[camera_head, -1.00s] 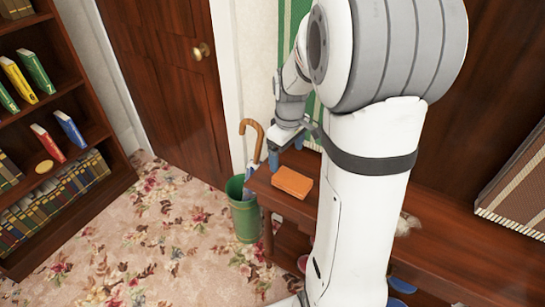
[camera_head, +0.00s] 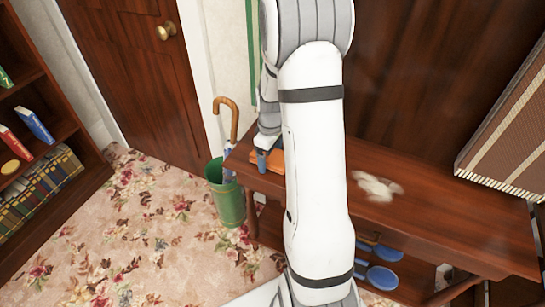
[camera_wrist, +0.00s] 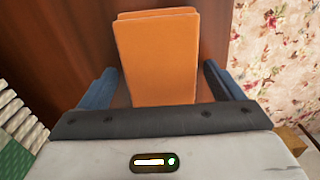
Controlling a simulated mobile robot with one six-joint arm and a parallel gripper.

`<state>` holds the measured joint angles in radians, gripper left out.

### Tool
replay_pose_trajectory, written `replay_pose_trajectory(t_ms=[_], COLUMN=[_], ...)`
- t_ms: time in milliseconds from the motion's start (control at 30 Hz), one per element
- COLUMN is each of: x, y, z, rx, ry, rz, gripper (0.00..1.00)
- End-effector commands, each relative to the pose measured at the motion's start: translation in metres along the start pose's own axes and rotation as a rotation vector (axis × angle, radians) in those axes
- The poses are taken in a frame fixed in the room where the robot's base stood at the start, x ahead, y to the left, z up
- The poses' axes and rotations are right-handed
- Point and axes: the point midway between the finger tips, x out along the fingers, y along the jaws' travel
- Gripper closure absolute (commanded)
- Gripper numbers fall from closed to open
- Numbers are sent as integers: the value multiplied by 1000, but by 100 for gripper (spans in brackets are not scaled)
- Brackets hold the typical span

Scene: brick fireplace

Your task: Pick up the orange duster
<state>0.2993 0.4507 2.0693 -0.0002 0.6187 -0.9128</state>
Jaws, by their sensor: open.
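The orange duster (camera_wrist: 160,58) looks like a flat orange block. It lies on the dark red-brown wooden table (camera_head: 410,205), near its left end. In the wrist view it sits between the two blue fingers of my gripper (camera_wrist: 161,88), with a gap on each side. The gripper is open and holds nothing. In the head view my arm hides much of the duster (camera_head: 274,164), and one blue fingertip of the gripper (camera_head: 262,160) shows at its left side.
Blue paddle-like items (camera_head: 380,277) are on the lower shelf. A green bin (camera_head: 228,205) with an umbrella (camera_head: 235,115) stands left of the table. A bookshelf (camera_head: 75,125) is at far left. Flowered carpet is clear between.

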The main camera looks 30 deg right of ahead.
Motion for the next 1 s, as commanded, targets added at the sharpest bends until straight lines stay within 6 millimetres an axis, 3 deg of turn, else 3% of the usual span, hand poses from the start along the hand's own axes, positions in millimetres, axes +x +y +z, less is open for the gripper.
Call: replay_pose_trajectory(t_ms=[200,767,1000], x=[0,0,-2], y=[0,0,1], z=[0,1,1], rx=[1,2,2], ry=[0,0,0], rz=[0,0,1], gripper=[14,60,61])
